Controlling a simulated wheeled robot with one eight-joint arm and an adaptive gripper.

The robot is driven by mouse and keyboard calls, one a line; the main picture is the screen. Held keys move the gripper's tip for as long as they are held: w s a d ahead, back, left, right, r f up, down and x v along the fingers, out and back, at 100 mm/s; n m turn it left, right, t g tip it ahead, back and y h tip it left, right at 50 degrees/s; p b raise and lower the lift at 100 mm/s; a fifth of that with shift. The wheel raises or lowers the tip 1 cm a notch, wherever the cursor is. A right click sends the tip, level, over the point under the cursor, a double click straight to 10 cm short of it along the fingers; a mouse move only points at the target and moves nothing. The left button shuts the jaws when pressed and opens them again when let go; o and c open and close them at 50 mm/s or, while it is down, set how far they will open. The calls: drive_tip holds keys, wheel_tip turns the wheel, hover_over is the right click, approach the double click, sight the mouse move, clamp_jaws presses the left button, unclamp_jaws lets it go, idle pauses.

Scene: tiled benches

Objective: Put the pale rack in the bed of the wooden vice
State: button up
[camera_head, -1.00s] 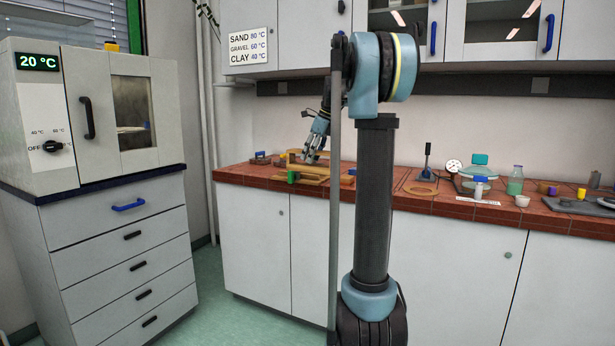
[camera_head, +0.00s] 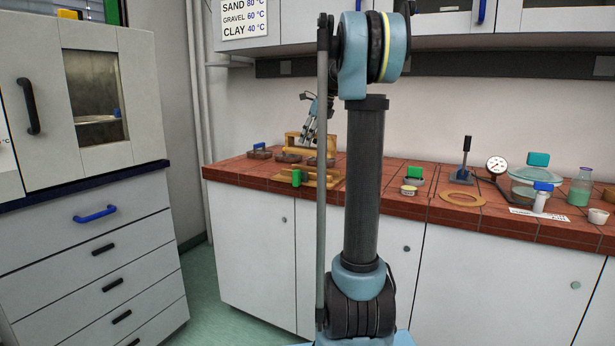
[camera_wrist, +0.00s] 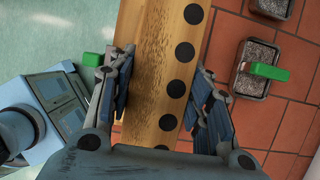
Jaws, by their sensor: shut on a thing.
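The pale rack (camera_wrist: 165,60) is a light wooden bar with a row of dark round holes. In the wrist view it lies between the fingers of my gripper (camera_wrist: 160,105), which is shut on it. In the head view the rack (camera_head: 293,141) shows beside my gripper (camera_head: 309,139), above the back left of the bench. The wooden vice (camera_head: 318,181), a tan frame with a green block (camera_head: 297,177), stands near the bench's front edge, in front of and below the rack. A green piece (camera_wrist: 93,59) shows left of the rack in the wrist view. The vice's bed is not clearly visible.
Dark trays (camera_head: 290,157) stand behind the vice; a gravel tray with a green piece (camera_wrist: 256,70) shows in the wrist view. A small tin (camera_head: 409,190), a tan ring (camera_head: 462,198) and a dark lever stand (camera_head: 462,172) are further right on the bench (camera_head: 240,170).

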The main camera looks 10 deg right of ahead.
drive_tip(key=shift+w+d, duration=0.25)
drive_tip(key=shift+w, duration=0.05)
drive_tip(key=shift+r, duration=0.15)
drive_tip(key=shift+r, duration=0.45)
drive_tip(key=shift+a+f, duration=0.15)
drive_tip(key=shift+f, duration=4.75)
drive_tip(key=o, duration=1.2)
